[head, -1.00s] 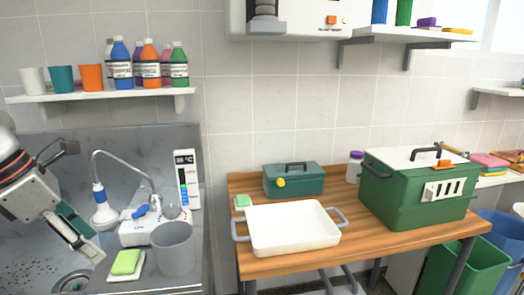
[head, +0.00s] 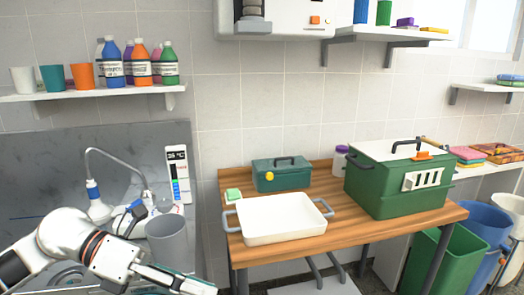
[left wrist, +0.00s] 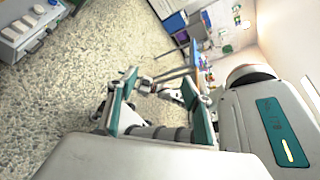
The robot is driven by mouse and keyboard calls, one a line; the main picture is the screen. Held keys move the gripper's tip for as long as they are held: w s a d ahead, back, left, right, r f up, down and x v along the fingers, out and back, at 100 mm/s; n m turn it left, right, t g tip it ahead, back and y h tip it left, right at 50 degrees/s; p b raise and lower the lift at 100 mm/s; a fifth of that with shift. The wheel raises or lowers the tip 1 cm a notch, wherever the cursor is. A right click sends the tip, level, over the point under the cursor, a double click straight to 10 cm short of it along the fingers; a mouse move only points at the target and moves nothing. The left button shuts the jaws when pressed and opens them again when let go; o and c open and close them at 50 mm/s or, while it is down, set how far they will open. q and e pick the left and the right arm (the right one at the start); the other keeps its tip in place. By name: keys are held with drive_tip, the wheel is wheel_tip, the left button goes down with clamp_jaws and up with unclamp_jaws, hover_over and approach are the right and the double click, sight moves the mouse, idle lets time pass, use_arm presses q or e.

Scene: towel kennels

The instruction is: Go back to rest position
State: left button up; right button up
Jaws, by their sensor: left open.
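My left gripper (head: 192,284) is at the bottom of the head view, in front of the steel sink counter and below the grey cup. In the left wrist view, its two teal-edged fingers (left wrist: 160,97) stand apart with nothing between them, over a speckled floor. My left arm comes in from the lower left, and its lower parts are cut off by the frame. My right gripper does not show in the head view.
A wooden table (head: 300,250) holds a white tray (head: 275,228), a teal box (head: 287,177) and a green kennel-like box (head: 392,192). A grey cup (head: 167,243) stands on the counter. Green (head: 440,265) and blue (head: 487,225) bins stand at right.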

use_arm(q)
drive_tip(key=w+d+n+t+h, duration=0.3)
drive_tip(key=d+n+t+h, duration=0.3)
drive_tip(key=n, duration=0.3)
drive_tip(key=w+a+f+n+t+y, duration=0.1)
drive_tip(key=w+a+f+n+t, duration=0.25)
drive_tip(key=n+t, duration=0.45)
drive_tip(key=a+f+n+t+y, duration=0.5)
drive_tip(key=f+n+y, duration=0.4)
drive_tip(key=f+n, duration=0.5)
drive_tip(key=s+a+f+n+g+y, duration=0.2)
drive_tip(key=s+f, duration=0.3)
drive_tip(key=f, duration=0.3)
drive_tip(key=s+a+f+n+g+y, duration=0.2)
drive_tip(key=s+f+n, duration=0.2)
drive_tip(key=f, duration=0.4)
drive_tip(key=s+a+f+n+g+y, duration=0.2)
drive_tip(key=s+f+n+g+y, duration=0.1)
drive_tip(key=s+f, duration=0.3)
wheel_tip(320, 180, down, 3)
drive_tip(key=shift+s+a+r+n, duration=0.2)
drive_tip(key=shift+s+a+n, duration=0.1)
drive_tip(key=shift+a+n, duration=0.15)
